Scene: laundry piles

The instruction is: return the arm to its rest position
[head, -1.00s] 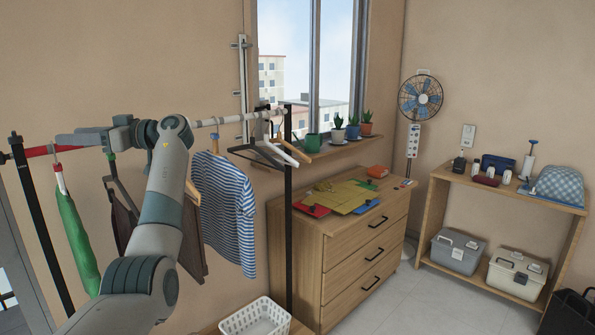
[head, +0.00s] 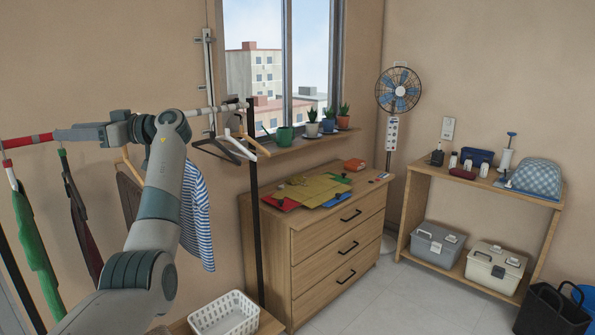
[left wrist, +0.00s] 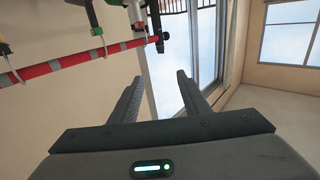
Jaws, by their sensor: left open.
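My left arm rises from the bottom left of the head view, and its gripper (head: 72,134) points left, level with the red and white rail (head: 30,141) of the clothes rack. In the left wrist view the left gripper (left wrist: 158,82) is open, with two dark fingers apart and nothing between them. The rail (left wrist: 75,60) crosses the upper left of that view, clear of the fingers. My right gripper is not in view.
A green garment (head: 34,245), a dark one (head: 82,220) and a striped shirt (head: 197,215) hang from the rack; the arm partly hides the shirt. A white basket (head: 226,316), wooden dresser (head: 330,255) and shelf (head: 480,187) stand to the right.

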